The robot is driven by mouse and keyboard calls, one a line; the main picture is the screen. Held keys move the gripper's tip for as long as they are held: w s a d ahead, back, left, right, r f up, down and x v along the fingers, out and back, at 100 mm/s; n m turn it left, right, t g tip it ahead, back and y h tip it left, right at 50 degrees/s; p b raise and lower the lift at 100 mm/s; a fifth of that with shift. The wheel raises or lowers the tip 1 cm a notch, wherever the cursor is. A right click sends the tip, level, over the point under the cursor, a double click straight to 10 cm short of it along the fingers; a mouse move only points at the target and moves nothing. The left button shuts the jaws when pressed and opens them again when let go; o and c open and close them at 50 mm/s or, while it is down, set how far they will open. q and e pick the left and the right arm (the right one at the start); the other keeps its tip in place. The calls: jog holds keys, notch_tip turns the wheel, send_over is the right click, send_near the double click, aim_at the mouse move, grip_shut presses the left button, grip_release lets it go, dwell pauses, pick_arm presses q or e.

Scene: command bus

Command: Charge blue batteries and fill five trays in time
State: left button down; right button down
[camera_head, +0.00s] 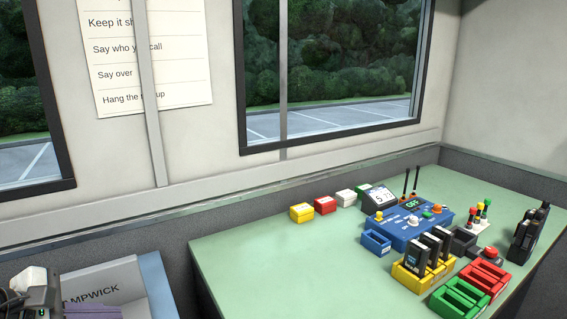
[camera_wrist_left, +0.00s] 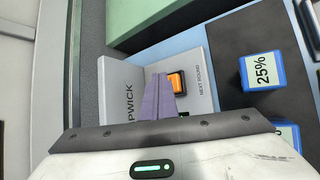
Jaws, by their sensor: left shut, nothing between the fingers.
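My left gripper (camera_head: 95,312) is low at the left of the head view. In the left wrist view its purple-grey fingers (camera_wrist_left: 158,88) are shut and empty, beside an orange button (camera_wrist_left: 176,82) on a grey box (camera_wrist_left: 200,88) marked NEXT ROUND. A blue battery (camera_wrist_left: 262,72) showing 25% lies on a dark surface right of the box; another blue one (camera_wrist_left: 290,133) is partly hidden. In the head view a yellow tray (camera_head: 408,281) holds several black handsets (camera_head: 418,256). Green (camera_head: 460,298), red (camera_head: 486,278), blue (camera_head: 376,243) and dark (camera_head: 464,241) trays stand nearby. My right gripper is out of view.
A blue console (camera_head: 405,232) reads OFF. Behind it are a small grey display (camera_head: 380,198) and yellow (camera_head: 302,212), red (camera_head: 325,205) and white (camera_head: 345,197) boxes. Black radios (camera_head: 530,235) stand at right. The green counter (camera_head: 270,255) is clear at left.

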pick_arm(q)
notch_tip(320, 180, up, 6)
jog(key=shift+f+p, duration=0.15)
jog(key=shift+p, duration=1)
